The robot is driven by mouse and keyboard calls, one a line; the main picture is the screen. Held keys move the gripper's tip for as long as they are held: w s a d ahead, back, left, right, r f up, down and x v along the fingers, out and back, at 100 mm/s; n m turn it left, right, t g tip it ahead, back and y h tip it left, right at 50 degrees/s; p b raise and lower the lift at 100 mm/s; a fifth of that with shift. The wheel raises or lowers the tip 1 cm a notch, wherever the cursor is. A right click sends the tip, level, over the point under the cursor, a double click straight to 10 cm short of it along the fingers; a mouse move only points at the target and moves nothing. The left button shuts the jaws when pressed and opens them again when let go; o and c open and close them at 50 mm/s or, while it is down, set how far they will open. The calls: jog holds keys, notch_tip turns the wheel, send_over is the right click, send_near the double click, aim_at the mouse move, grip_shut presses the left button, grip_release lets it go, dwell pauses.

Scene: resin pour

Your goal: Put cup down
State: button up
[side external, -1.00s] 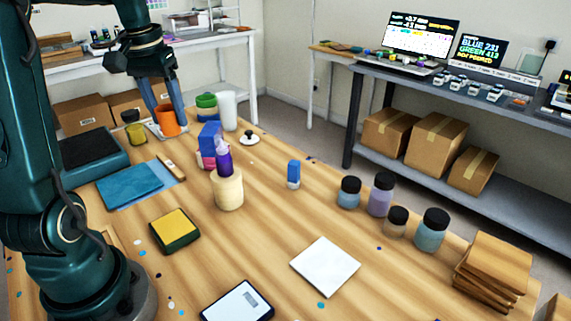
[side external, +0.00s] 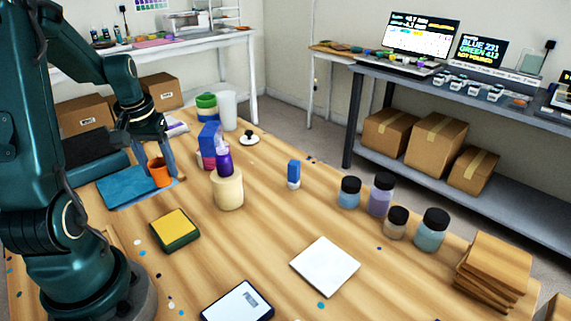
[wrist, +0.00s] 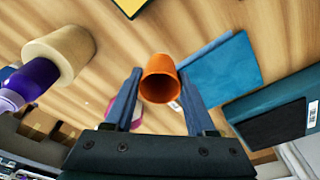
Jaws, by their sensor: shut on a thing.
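The orange cup (side external: 159,173) is between the fingers of my gripper (side external: 160,165), near the right edge of the blue mat on the wooden table. In the wrist view the cup (wrist: 160,80) shows its open rim and dark inside, with one finger of my gripper (wrist: 158,98) on each side. The gripper is shut on the cup. Whether the cup's base touches the table cannot be told.
A blue mat (side external: 125,186) lies just left of the cup. A cream container with a purple bottle (side external: 228,190) stands to the right. A yellow-topped sponge (side external: 175,228) lies in front. Bare wood (side external: 275,225) lies farther right.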

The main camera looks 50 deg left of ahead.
aim_at(164, 183)
jog(key=shift+f, duration=2.25)
jog(key=shift+f, duration=0.1)
jog(key=o, duration=1.3)
